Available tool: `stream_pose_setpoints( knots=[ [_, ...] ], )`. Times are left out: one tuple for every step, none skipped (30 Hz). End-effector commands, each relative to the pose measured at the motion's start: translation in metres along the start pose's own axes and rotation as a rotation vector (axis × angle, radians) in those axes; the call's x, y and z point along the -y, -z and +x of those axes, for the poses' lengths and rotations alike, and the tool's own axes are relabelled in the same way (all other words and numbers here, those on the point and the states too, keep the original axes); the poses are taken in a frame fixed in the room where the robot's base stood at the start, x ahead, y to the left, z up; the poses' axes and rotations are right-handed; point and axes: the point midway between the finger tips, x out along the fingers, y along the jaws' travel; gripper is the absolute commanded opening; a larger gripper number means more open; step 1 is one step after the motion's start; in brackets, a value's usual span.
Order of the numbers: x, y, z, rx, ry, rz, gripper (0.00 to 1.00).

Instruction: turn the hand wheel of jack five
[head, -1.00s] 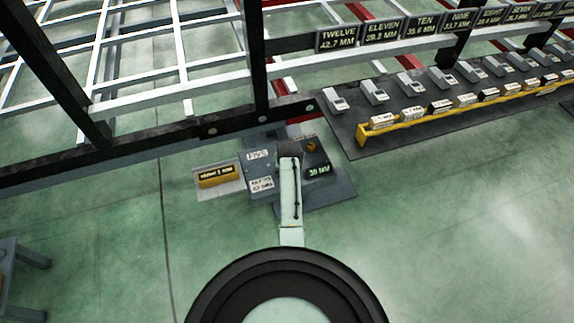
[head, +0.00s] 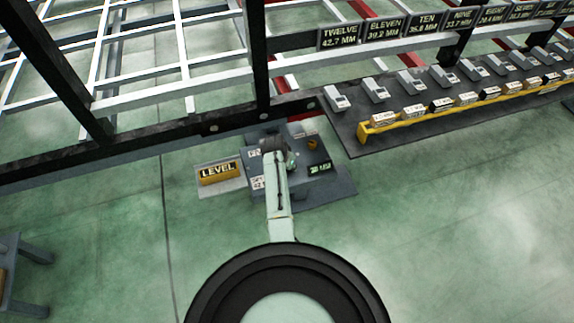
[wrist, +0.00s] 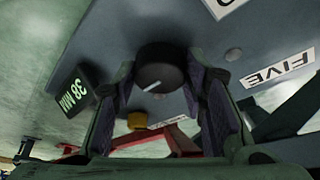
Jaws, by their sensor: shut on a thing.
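The hand wheel of jack five is a black round knob (wrist: 160,66) with a white mark, between my gripper's fingers in the wrist view. My gripper (wrist: 160,95) is shut on it, with a finger on each side. The grey jack unit (head: 325,190) stands below the chassis rail in the head view, where my arm hides part of it and the knob. A FIVE label (wrist: 278,68) is on the unit. A small dark readout (wrist: 72,88) shows a figure in MM. A yellow sign (head: 219,171) left of the unit reads LEVEL.
The dark chassis rail (head: 150,145) runs just behind the unit, with upright posts. A dark bench (head: 350,138) with several grey devices and a yellow rack lies to the right. A grey stand (head: 15,260) is at the lower left. The green floor in front is clear.

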Motion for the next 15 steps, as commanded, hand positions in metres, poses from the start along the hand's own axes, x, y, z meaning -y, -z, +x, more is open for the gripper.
stream_pose_setpoints(
  knots=[
    [0.0, 0.0001, 0.0001, 0.0, 0.0, 0.002, 0.11],
    [0.0, 0.0002, 0.0, 0.0, -0.001, 0.003, 0.11],
    [0.0, 0.0001, 0.0, 0.0, -0.001, 0.003, 0.11],
    [0.0, 0.0002, 0.0, 0.0, -0.001, 0.003, 0.11],
    [0.0, 0.0001, 0.0, 0.0, -0.001, 0.003, 0.11],
    [0.0, 0.0001, 0.0, 0.0, -0.001, 0.003, 0.11],
    [0.0, 0.0002, 0.0, 0.0, -0.001, 0.003, 0.11],
    [0.0, 0.0002, 0.0, 0.0, 0.0, 0.002, 0.11],
    [0.0, 0.0002, 0.0, 0.0, 0.0, 0.002, 0.11],
    [0.0, 0.0002, 0.0, 0.0, 0.0, 0.002, 0.11],
    [0.0, 0.0001, 0.0, 0.0, 0.0, 0.002, 0.4],
    [0.0, 0.0002, 0.0, 0.0, 0.0, 0.002, 0.43],
    [0.0, 0.0002, 0.0, 0.0, 0.0, 0.002, 0.45],
    [0.0, 0.0002, 0.0, 0.0, 0.0, 0.002, 0.47],
    [0.0, 0.0002, 0.0, 0.0, 0.0, 0.002, 0.5]
  ],
)
